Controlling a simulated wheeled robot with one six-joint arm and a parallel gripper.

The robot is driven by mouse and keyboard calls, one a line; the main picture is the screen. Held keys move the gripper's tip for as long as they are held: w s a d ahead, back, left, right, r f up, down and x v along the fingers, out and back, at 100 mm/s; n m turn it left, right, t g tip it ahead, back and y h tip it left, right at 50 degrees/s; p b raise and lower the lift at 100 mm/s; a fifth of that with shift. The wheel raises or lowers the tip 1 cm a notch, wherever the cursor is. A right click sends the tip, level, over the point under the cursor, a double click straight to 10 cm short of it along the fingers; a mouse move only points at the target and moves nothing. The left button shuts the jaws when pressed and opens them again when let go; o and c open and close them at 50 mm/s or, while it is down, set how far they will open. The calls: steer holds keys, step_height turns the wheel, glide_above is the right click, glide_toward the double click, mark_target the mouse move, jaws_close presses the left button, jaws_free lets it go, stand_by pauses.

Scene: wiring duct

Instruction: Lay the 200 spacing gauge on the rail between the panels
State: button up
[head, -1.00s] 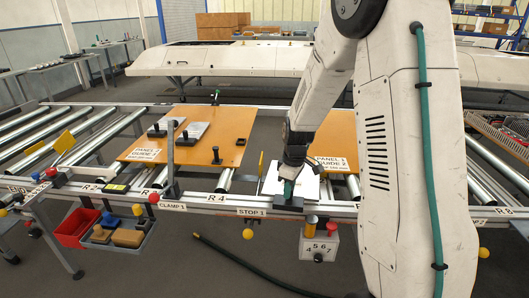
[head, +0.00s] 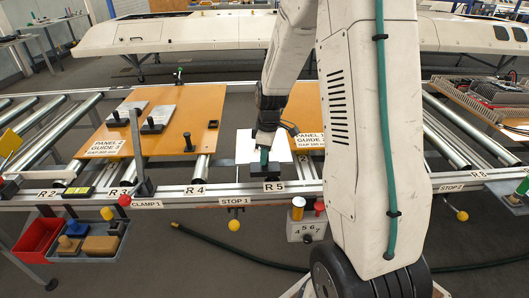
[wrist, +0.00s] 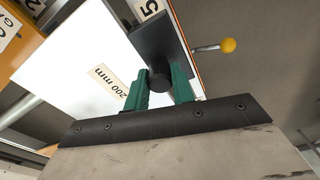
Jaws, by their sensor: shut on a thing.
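The 200 spacing gauge is a white plate (head: 270,141) with a dark block and round black knob at its near end; a "200 mm" label (wrist: 110,80) shows in the wrist view. My gripper (head: 264,156) has green fingers, shut on the knob (wrist: 161,76). The dark block (head: 252,178) is at the front rail (head: 215,190) by the R5 label; I cannot tell whether it rests there. The white plate reaches back into the gap between the panel 2 guide board (head: 195,120) and the panel 1 guide board (head: 308,110).
A clamp post (head: 139,155) stands left on the rail. Stop 1 (head: 234,201) hangs below it with a yellow ball. A box marked 4 5 6 7 (head: 306,229) hangs below the rail.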

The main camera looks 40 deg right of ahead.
mark_target(265, 169)
steer(key=shift+f, duration=3.35)
steer(key=shift+f, duration=0.3)
steer(key=o, duration=1)
steer(key=shift+c, duration=0.2)
steer(key=r, duration=0.7)
steer(key=shift+s+d+r, duration=0.2)
steer(key=shift+s+r, duration=0.1)
steer(key=shift+r, duration=0.1)
